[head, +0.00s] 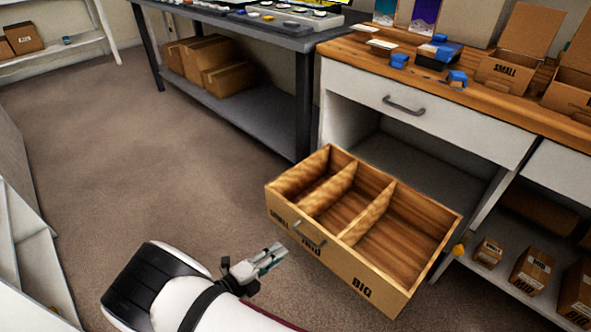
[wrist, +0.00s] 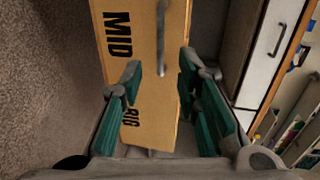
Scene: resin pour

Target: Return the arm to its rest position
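My gripper (head: 270,257) is in front of the open wooden drawer (head: 335,262), to the left of its BIG label and apart from its handle as far as the head view shows. In the wrist view my gripper (wrist: 161,64) has its green-padded fingers spread, with nothing held between them. The drawer front (wrist: 150,128) with its MID and BIG labels and grey handle (wrist: 161,45) lies beyond the fingers. My white and black forearm reaches in from the bottom of the head view. The drawer's three compartments look empty.
A wooden counter (head: 480,92) with small open boxes (head: 503,68) and blue items stands behind the drawer. A grey workbench (head: 245,25) is at the back, with cardboard boxes on its lower shelf. Carpet floor (head: 140,140) to the left is clear. Small boxes sit on a low shelf at right.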

